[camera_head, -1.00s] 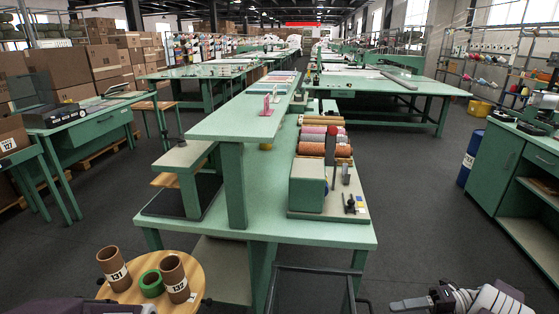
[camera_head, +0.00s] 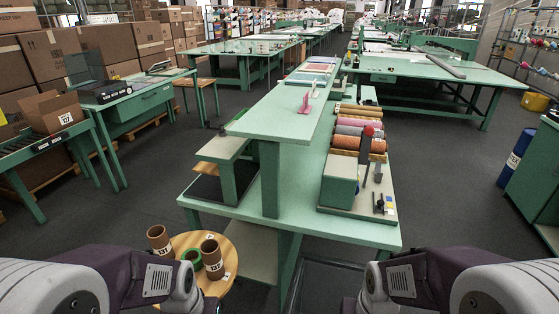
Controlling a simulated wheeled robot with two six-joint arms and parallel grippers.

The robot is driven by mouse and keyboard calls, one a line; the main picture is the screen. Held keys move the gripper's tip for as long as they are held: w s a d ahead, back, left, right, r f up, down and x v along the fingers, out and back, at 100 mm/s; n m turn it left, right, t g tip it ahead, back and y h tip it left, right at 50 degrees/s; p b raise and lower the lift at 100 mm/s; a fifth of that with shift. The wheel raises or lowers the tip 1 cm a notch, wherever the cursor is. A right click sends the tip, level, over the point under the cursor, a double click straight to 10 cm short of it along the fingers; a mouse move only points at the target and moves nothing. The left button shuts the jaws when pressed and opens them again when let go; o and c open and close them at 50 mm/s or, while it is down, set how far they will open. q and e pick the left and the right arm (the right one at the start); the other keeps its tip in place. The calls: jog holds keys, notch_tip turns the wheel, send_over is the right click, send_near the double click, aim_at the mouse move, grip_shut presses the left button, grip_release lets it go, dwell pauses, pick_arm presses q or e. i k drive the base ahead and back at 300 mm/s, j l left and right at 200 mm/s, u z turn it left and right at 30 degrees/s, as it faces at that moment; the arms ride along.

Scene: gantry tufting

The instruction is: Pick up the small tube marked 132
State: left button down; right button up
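The small brown tube marked 132 (camera_head: 212,258) stands upright on a round wooden stool top (camera_head: 226,240) at the lower left of centre. A second brown tube, its label reading 131 in the earlier frame (camera_head: 160,240), stands to its left. A green ring-shaped roll (camera_head: 192,258) sits between them. Both of my arms show at the bottom corners, but neither gripper is in view. My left arm partly covers the near edge of the stool top. Nothing is seen touching the tubes.
A green workbench (camera_head: 300,222) with a raised shelf stands just right of the stool. Thread spools (camera_head: 358,143) and a small device lie on it. A green table with a carton (camera_head: 52,112) is at the left. Dark floor is open between them.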

aim_at(210, 249)
jog(key=k+l, duration=0.25)
jog(key=l, duration=0.2)
jog(key=k+l, duration=0.55)
jog(key=l, duration=0.3)
